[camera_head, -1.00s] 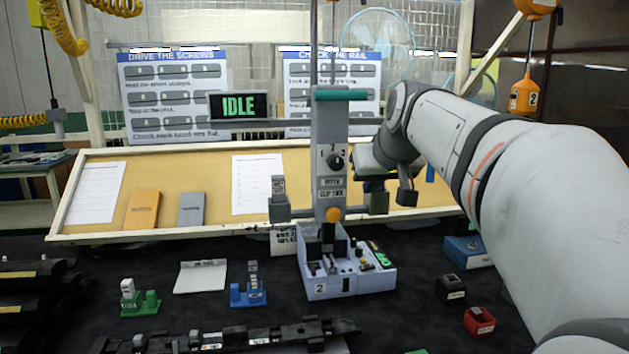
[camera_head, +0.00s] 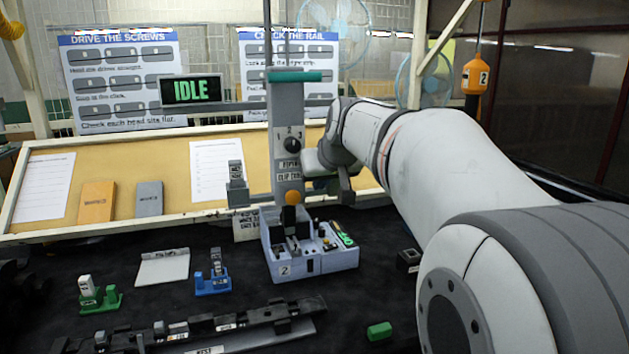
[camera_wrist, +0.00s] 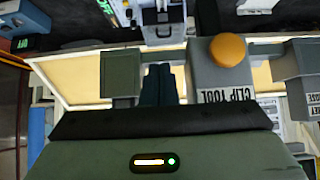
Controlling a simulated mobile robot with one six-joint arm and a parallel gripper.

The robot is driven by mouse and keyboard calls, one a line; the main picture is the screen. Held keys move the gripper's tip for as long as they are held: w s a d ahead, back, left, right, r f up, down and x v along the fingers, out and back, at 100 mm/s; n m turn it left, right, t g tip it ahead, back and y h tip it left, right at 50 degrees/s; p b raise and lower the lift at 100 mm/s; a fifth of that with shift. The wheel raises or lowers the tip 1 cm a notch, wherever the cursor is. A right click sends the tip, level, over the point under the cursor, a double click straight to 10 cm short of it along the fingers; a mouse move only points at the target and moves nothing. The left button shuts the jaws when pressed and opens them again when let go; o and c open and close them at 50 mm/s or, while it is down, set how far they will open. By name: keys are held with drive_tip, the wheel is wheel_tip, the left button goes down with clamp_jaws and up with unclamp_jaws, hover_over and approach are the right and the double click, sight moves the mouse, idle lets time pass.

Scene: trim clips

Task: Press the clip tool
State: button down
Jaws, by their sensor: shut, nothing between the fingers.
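The clip tool (camera_head: 284,120) is an upright grey column with a teal top bar, a dial and a CLIP TOOL label. An orange round button (camera_head: 293,197) sits low on its front, above a pale numbered fixture box (camera_head: 313,268). In the wrist view the button (camera_wrist: 228,50) shows beside the upside-down label. My gripper's dark teal fingers (camera_wrist: 163,82) are together and empty, to the left of the label block in that view and apart from the button. In the head view my wrist is just right of the column; the fingertips are largely hidden there.
An IDLE display (camera_head: 191,90) hangs on the column's left side arm. A blue holder (camera_head: 213,280), a green holder (camera_head: 100,297) and a dark rail (camera_head: 200,330) lie on the black table. A green block (camera_head: 379,331) lies at the front right.

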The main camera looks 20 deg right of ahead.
wheel_tip(320, 180, down, 21)
drive_tip(key=b, duration=1.7)
drive_tip(key=shift+f, duration=0.2)
drive_tip(key=shift+r, duration=0.1)
